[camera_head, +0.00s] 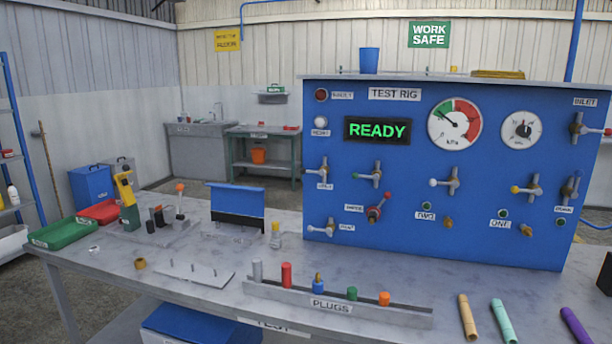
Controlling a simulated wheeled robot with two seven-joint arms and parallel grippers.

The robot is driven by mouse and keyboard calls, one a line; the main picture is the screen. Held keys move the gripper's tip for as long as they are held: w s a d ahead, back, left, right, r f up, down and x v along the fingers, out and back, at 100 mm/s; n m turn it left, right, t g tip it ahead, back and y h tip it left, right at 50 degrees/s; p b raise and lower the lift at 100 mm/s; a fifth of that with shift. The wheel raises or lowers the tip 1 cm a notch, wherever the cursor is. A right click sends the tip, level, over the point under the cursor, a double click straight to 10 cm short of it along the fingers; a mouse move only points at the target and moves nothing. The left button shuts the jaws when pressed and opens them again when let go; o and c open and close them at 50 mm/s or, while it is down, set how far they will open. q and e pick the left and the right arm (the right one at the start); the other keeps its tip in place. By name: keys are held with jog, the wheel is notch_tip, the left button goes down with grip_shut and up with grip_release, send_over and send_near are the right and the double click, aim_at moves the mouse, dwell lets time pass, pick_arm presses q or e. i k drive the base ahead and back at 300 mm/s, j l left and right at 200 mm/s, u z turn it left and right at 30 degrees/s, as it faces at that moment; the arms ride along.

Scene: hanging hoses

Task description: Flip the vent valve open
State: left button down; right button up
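The blue test rig panel (400,240) stands at the back right of the table and carries several lever valves. A small valve with a pale-tipped handle (322,229) sits at the panel's lower left. The small label beside it (347,227) may read VENT, but it is too blurred to be sure. Its handle points left, roughly level. Another pale-tipped valve (324,172) sits above it, and a red valve (376,212) to its right. Neither of my grippers shows in the head view.
A grey rack (340,308) marked PLUGS holds several coloured plugs in front of the panel. Coloured hose pieces (503,320) lie at the front right. Green (62,233) and red (101,211) trays lie at the left. The READY display (377,130) is lit.

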aim_at(303, 171)
jog(key=i+l+u, duration=0.2)
jog(key=i+l, duration=0.85)
